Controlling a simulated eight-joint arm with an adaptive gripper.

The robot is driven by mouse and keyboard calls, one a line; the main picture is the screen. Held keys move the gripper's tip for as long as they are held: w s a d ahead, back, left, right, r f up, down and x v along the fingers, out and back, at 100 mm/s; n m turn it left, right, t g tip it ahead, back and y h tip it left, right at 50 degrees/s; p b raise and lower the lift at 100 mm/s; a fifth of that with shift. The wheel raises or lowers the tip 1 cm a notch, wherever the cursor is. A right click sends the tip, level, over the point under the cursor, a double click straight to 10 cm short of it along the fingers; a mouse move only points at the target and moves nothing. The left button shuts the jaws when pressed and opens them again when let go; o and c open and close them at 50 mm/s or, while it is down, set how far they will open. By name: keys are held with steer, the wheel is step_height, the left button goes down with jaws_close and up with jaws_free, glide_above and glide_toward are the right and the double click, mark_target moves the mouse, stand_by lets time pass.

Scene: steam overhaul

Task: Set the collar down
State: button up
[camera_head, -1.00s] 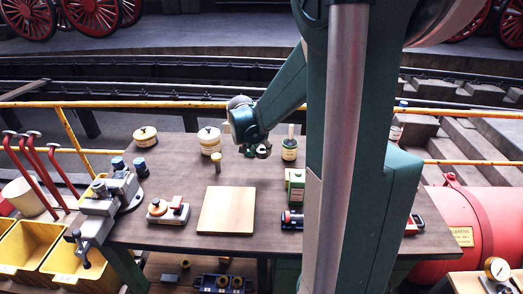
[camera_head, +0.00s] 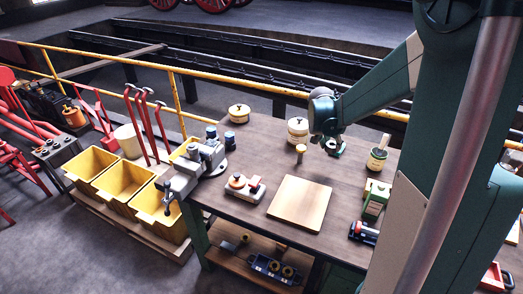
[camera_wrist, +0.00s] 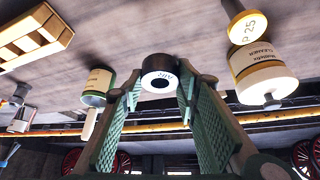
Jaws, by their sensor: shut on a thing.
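The collar (camera_wrist: 158,79) is a short dark ring with a pale face marked "AIR" and a dark bore. In the wrist view it sits between the tips of my gripper (camera_wrist: 160,88), which is shut on it. In the head view my gripper (camera_head: 333,147) is over the back part of the workbench (camera_head: 262,150), right of the brass-topped "P 25" piece (camera_head: 300,153). The collar is mostly hidden there by the fingers, and I cannot tell its height above the bench.
A cleaner tin (camera_head: 298,131) stands left of my gripper and a pot with a brush (camera_head: 377,158) stands right. A bare wooden board (camera_head: 299,203) lies in front.

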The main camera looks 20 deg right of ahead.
steer(key=w+a+n+t+y+p, duration=0.1)
steer(key=w+a+n+p, duration=0.2)
steer(key=w+a, duration=1.8)
steer(key=a+p, duration=0.2)
steer(key=a, duration=0.1)
steer(key=shift+w+n, duration=0.3)
steer(key=shift+f, duration=0.2)
steer(key=shift+f, duration=3.05)
steer(key=shift+f, duration=0.1)
steer(key=shift+f+b, duration=0.35)
steer(key=shift+f, duration=1.4)
steer(key=shift+f, duration=0.2)
